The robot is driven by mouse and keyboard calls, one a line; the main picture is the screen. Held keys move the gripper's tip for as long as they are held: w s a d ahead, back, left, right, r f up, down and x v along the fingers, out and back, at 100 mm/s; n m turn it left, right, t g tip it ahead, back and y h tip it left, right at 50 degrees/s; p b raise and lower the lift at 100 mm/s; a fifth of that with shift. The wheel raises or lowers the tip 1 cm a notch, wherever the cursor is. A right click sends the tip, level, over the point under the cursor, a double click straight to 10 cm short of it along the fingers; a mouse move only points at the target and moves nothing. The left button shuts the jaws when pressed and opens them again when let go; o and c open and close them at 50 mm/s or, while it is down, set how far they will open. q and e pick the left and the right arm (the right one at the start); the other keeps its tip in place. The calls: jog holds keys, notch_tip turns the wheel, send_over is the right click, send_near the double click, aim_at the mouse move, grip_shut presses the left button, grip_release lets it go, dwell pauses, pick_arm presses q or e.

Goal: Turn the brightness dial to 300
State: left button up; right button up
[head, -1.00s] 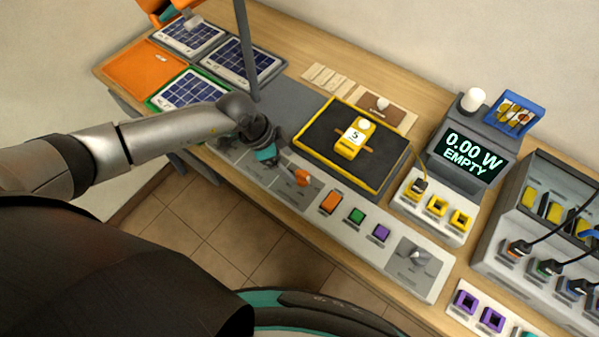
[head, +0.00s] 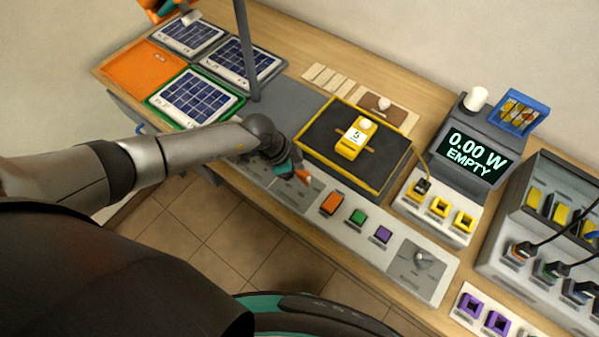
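A grey control panel (head: 352,238) runs along the table's front edge. A small orange knob (head: 304,177) stands on a grey plate in its left part. A grey knob (head: 421,257) sits on a square plate at its right end. The dial labels are too small to read, so I cannot tell which is the brightness dial. My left gripper (head: 292,172), with teal parts, is low over the panel, right beside the orange knob and partly hiding it. Its fingers are hidden, and contact cannot be told. My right gripper is not in view.
Orange (head: 332,203), green (head: 358,217) and purple (head: 383,234) buttons lie right of the gripper. Behind is a yellow-edged black tray (head: 318,160) with a yellow block (head: 354,142). A display (head: 470,156) reads 0.00 W EMPTY. A grey pole (head: 245,50) stands behind my forearm.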

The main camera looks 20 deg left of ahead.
pick_arm(q)
grip_shut()
dwell(0.3)
